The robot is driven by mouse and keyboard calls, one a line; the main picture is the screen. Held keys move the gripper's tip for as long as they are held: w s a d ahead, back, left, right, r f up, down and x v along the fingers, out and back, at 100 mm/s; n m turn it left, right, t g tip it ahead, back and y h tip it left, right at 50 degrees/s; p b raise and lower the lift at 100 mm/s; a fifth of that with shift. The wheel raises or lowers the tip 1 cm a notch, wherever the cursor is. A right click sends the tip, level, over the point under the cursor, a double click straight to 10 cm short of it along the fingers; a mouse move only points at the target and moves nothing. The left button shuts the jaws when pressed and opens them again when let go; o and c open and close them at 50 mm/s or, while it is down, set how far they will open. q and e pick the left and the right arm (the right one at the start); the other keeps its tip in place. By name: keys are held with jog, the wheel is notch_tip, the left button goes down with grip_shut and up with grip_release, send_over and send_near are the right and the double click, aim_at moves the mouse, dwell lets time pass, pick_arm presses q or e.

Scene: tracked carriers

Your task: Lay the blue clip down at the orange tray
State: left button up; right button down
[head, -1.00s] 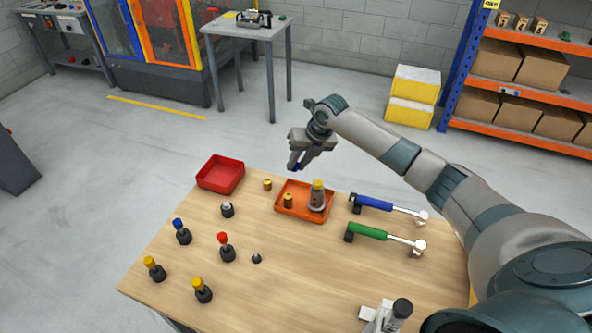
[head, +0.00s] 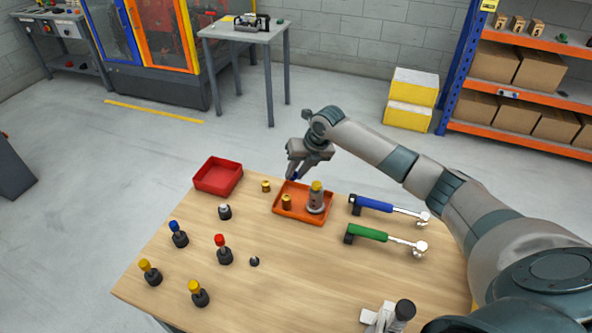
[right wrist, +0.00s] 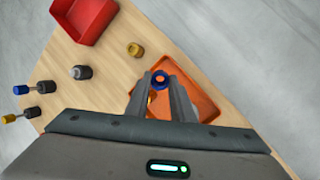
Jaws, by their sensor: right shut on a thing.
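The blue clip is small and ring-like in the right wrist view (right wrist: 160,79), held between the fingertips of my right gripper (right wrist: 161,84). In the head view the right gripper (head: 295,175) is low at the back edge of the orange tray (head: 291,212), with only a bit of blue showing at its tips. The orange tray also shows below the clip in the right wrist view (right wrist: 203,97). It holds a brass piece (head: 286,202) and a grey cylinder with a yellow top (head: 317,198). Contact between clip and tray cannot be told. My left gripper is out of view.
A red bin (head: 218,177) and a small brass part (head: 265,186) are left of the tray. A blue-handled tool (head: 375,204) and a green-handled one (head: 370,233) lie right. Several dark holders with coloured tops stand at left.

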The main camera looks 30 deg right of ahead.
jog(key=shift+f+b, duration=1.65)
jog(key=shift+f, duration=1.1)
jog(key=c, duration=1.5)
grip_release()
jog(key=shift+o, duration=0.2)
jog(key=shift+r, duration=0.1)
